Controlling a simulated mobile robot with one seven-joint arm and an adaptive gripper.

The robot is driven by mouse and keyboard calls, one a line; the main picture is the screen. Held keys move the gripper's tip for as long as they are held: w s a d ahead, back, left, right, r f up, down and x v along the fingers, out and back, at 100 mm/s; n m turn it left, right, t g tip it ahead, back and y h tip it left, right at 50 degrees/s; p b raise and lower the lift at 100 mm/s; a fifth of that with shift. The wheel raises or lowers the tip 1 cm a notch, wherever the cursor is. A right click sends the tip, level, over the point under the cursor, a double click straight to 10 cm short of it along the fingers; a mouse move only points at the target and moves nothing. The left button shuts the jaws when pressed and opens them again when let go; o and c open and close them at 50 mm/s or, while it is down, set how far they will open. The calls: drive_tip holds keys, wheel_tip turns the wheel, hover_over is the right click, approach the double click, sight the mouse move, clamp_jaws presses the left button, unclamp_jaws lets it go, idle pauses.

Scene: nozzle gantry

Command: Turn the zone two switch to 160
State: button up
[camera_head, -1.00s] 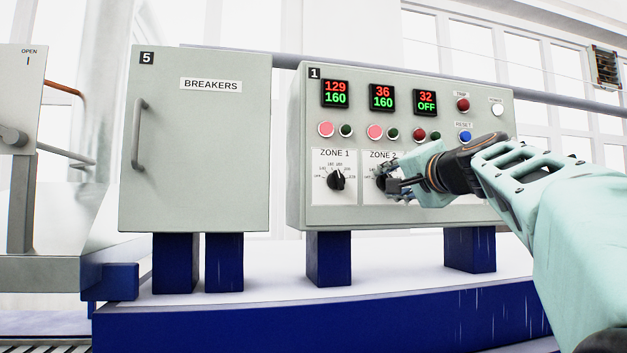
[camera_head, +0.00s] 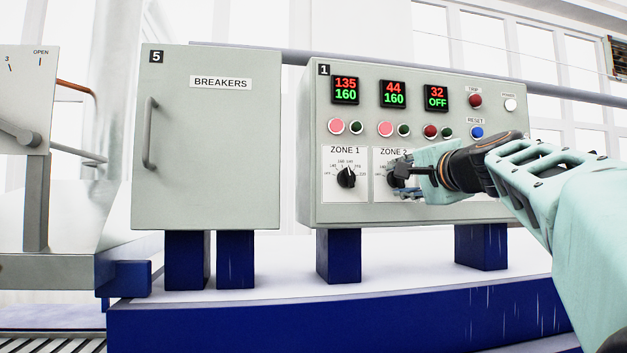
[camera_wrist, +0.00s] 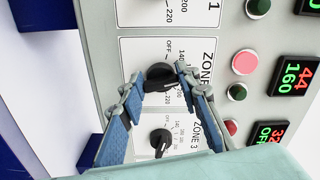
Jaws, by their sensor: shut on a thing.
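The zone two switch is a black rotary knob (camera_wrist: 160,77) on a white plate marked ZONE 2 (camera_head: 392,152). In the head view my gripper (camera_head: 400,180) hides most of the knob. In the wrist view my gripper (camera_wrist: 160,90) has its two blue-padded fingertips shut on either side of the knob. The fingers partly cover the dial marks, and the exact pointer position is hard to tell. The zone two display (camera_head: 393,94) reads red 44 over green 160; it also shows in the wrist view (camera_wrist: 292,78).
The zone one knob (camera_head: 346,178) is to the left, under a display (camera_head: 345,91) reading 135 over 160. The zone three knob (camera_wrist: 161,140) is close to my fingers; its display (camera_head: 436,98) reads 32 over OFF. Indicator lamps sit above the knobs. A breaker cabinet (camera_head: 210,170) stands left.

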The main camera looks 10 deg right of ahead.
drive_tip(key=o, duration=1.2)
drive_tip(key=shift+c, duration=0.2)
